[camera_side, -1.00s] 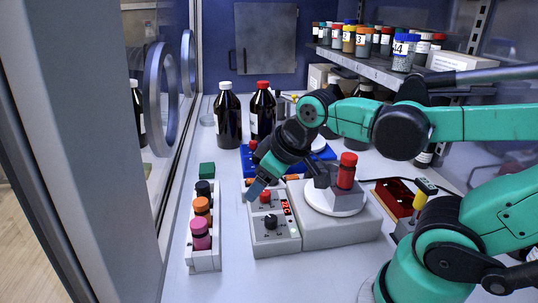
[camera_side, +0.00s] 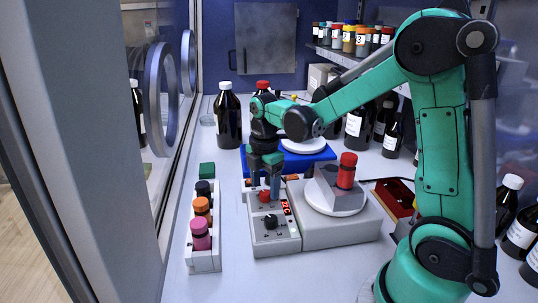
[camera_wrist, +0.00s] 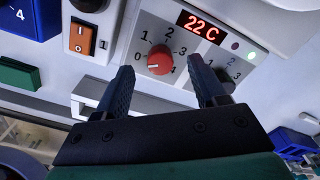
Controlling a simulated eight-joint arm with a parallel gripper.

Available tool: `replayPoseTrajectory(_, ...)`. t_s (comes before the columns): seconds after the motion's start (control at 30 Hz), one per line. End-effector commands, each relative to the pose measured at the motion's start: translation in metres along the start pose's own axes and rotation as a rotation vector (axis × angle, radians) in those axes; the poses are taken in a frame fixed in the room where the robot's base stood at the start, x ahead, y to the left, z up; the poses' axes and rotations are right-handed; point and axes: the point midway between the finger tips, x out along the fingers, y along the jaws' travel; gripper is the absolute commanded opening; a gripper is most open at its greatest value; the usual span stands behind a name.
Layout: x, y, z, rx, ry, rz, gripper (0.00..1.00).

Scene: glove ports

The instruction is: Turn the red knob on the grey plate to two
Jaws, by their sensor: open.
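The red knob (camera_wrist: 159,64) sits on the grey plate (camera_wrist: 130,72), with the marks 0 to 4 around it. Its white pointer line points left, toward the 0. In the side view the red knob (camera_side: 265,196) is on the control face of the grey device. My gripper (camera_wrist: 160,70) is open, with one dark finger on each side of the knob in the wrist view and nothing held. In the side view my gripper (camera_side: 265,187) points down just over the knob. I cannot tell whether the fingers reach down beside it.
A black knob (camera_side: 271,222) with its own marks is close to the red one. A red display (camera_wrist: 202,27) reads 22 C. An orange switch (camera_wrist: 82,38) is to the left. A rack of capped vials (camera_side: 205,262) stands left of the device.

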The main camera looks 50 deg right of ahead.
Motion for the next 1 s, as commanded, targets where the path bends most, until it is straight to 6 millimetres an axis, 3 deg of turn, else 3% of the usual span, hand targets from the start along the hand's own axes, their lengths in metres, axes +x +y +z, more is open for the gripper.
replayPoseTrajectory(0.2, 0.018, 0.0, 0.0, 0.001, 0.0, 0.001, 0.64)
replayPoseTrajectory(0.47, 0.02, 0.0, 0.0, 0.001, 0.0, 0.001, 0.64)
replayPoseTrajectory(0.5, 0.02, 0.0, 0.0, 0.001, 0.0, 0.001, 0.61)
replayPoseTrajectory(0.7, 0.02, 0.0, 0.0, 0.001, 0.0, 0.001, 0.04)
replayPoseTrajectory(0.73, 0.02, 0.0, 0.0, 0.001, 0.0, 0.001, 0.0)
replayPoseTrajectory(1.0, 0.02, 0.0, 0.0, 0.015, 0.0, 0.001, 0.0)
